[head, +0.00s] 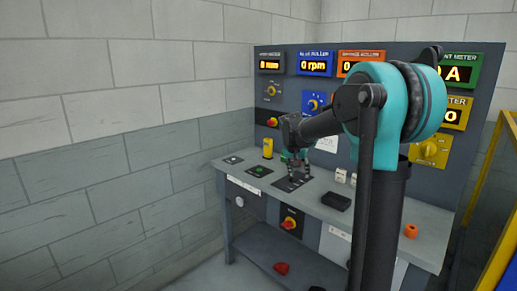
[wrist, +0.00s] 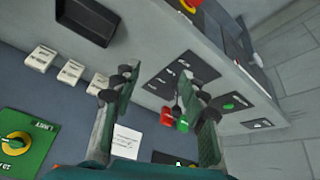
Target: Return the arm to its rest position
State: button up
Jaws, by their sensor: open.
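My arm (head: 335,115) reaches out from the right of the head view over a grey bench. My gripper (head: 296,165) hangs low over the bench top, near a dark plate. In the wrist view my gripper (wrist: 158,90) has its two fingers spread apart with nothing held between them. Beyond the fingers the wrist view shows a small item with red and green parts (wrist: 180,118) close to the right finger; I cannot tell whether they touch.
The bench (head: 335,192) carries a black tray (head: 336,202), a yellow item (head: 267,147), white switches (head: 341,175) and an orange ring (head: 411,231). A panel with meters and knobs (head: 284,125) stands behind. A yellow frame (head: 494,215) is at right. Open space lies left, before the wall.

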jog(key=s+f+n+y, duration=0.1)
jog(key=s+f, duration=0.5)
jog(key=s, duration=0.5)
jog(key=s+d+f+n, duration=0.1)
jog(key=s+f, duration=0.5)
jog(key=s, duration=0.6)
jog(key=s+f+n+y, duration=0.1)
jog(key=s+f, duration=0.5)
jog(key=s, duration=0.6)
jog(key=shift+d+n+y, duration=0.15)
jog(key=shift+n+y, duration=0.15)
jog(key=shift+n, duration=0.2)
jog(key=shift+w+r, duration=0.1)
